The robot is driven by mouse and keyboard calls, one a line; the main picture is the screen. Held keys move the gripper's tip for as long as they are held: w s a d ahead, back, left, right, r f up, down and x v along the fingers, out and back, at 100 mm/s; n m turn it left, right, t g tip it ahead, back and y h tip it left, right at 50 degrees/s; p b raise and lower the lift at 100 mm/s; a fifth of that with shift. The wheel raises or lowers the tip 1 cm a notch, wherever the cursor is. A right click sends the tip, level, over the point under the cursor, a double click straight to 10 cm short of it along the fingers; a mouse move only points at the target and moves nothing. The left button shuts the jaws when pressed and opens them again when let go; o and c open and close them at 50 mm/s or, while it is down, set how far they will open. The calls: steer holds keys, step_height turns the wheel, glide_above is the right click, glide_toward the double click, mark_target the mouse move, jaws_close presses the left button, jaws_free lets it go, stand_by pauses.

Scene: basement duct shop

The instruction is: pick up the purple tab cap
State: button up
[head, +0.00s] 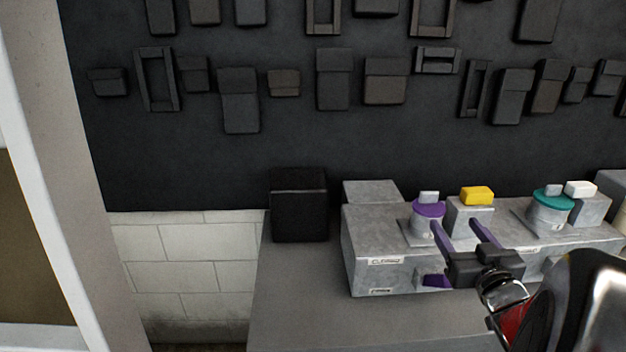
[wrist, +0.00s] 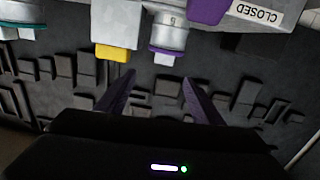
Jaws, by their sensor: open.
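The purple tab cap (head: 428,209) is a round purple disc with a light grey tab on top. It sits on a short grey cylinder on the left part of the grey metal housing (head: 372,257). In the wrist view, which is upside down, the purple cap (wrist: 166,51) and its tab lie just past the fingertips, roughly between them. My gripper (head: 454,222) is open and empty, with purple fingers. In the head view its left fingertip overlaps the cylinder just below the cap; I cannot tell if they touch. My gripper also shows in the wrist view (wrist: 159,76).
A yellow block (head: 477,196) tops a grey post right of the cap. A teal cap (head: 553,199) and a white block (head: 580,188) stand farther right. A purple piece (head: 436,281) is on the housing front. A black box (head: 299,205) stands left; the bench front (head: 310,310) is clear.

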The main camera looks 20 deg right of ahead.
steer(key=shift+s+a+f+t+y, duration=0.15)
steer(key=shift+s+t+y, duration=0.25)
glide_toward(431, 195)
steer(key=shift+x, duration=1.4)
steer(key=shift+x, duration=2.65)
steer(key=shift+c, duration=0.4)
